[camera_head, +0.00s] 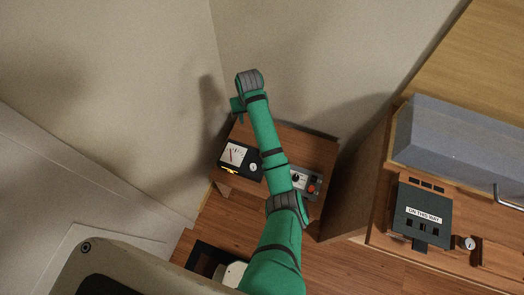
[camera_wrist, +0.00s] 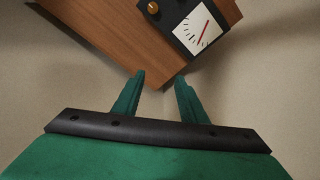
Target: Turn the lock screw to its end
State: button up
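A black meter box (camera_head: 226,173) with a white dial and red needle sits on a small wooden table. A round light knob (camera_head: 253,167) is on the box beside the dial. In the wrist view a brass round knob (camera_wrist: 153,7) shows at the top edge, beside the white dial (camera_wrist: 196,28); it may be the lock screw, but I cannot tell for sure. My gripper (camera_wrist: 160,78) is open and empty, its green fingers apart near the table's corner and clear of the knob. In the head view my gripper (camera_head: 238,106) is above the table's far edge.
A second panel (camera_head: 303,183) with a dial and a red knob is partly behind my arm on the small table (camera_head: 315,150). At right, a wooden cabinet carries a dark labelled panel (camera_head: 421,217), a silver knob (camera_head: 469,243) and a grey block (camera_head: 455,145). Walls stand close behind.

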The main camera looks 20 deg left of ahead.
jog(key=s+d+f+m+g+h, duration=0.1)
jog(key=s+d+f+m+g, duration=0.1)
jog(key=s+d+f+m, duration=0.4)
jog(key=shift+m, duration=0.5)
jog(key=f, duration=0.7)
jog(key=d+f, duration=0.1)
jog(key=f, duration=0.3)
jog(key=shift+w+d+f, duration=0.1)
jog(key=shift+w, duration=0.3)
grip_shut()
